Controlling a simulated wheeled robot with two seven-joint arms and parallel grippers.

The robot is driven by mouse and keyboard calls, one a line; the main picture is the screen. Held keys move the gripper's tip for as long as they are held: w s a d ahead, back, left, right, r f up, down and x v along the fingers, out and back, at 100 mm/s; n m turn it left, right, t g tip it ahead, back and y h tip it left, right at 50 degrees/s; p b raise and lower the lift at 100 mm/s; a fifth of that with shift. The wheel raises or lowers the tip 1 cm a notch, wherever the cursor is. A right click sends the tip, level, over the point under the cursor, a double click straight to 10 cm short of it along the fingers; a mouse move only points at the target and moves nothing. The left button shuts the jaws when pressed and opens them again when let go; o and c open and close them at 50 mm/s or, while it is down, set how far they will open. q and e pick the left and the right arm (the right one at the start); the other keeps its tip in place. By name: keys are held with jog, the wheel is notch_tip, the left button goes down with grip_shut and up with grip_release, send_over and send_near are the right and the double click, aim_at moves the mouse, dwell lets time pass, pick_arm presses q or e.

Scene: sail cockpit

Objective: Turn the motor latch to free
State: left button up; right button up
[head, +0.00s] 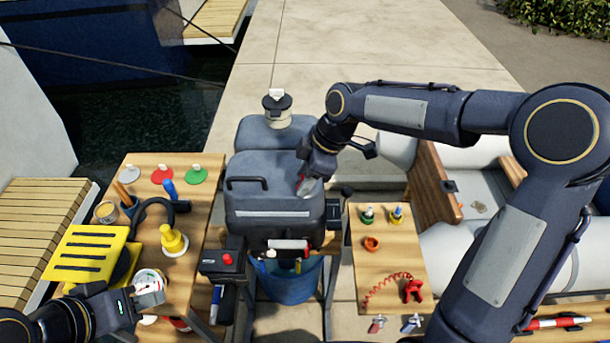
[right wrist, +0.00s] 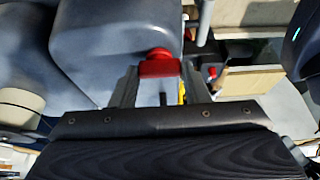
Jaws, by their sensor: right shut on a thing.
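The outboard motor (head: 262,215) is a grey-blue cowled block in the middle of the head view. The red motor latch (right wrist: 160,66) shows in the right wrist view between the fingers, beside the motor's rounded cowl (right wrist: 110,45). My right gripper (right wrist: 160,80) is shut on this latch. In the head view my right gripper (head: 307,186) is at the motor's upper right side, with a bit of red at its tip; the arm and gripper hide most of the latch. My left gripper (head: 140,298) is low at the left, by a round gauge; its fingers are unclear.
A left wooden table (head: 205,215) holds a yellow slotted block (head: 85,254), a yellow funnel-like piece (head: 173,239) and coloured discs. A right wooden table (head: 385,260) carries small caps and a red coiled cord (head: 388,283). A blue bucket (head: 288,282) stands below the motor.

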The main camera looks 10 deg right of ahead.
aim_at(319, 190)
jog(key=o, duration=1)
jog(key=v, duration=0.8)
jog(key=shift+b, duration=0.35)
jog(key=shift+s+f, duration=0.15)
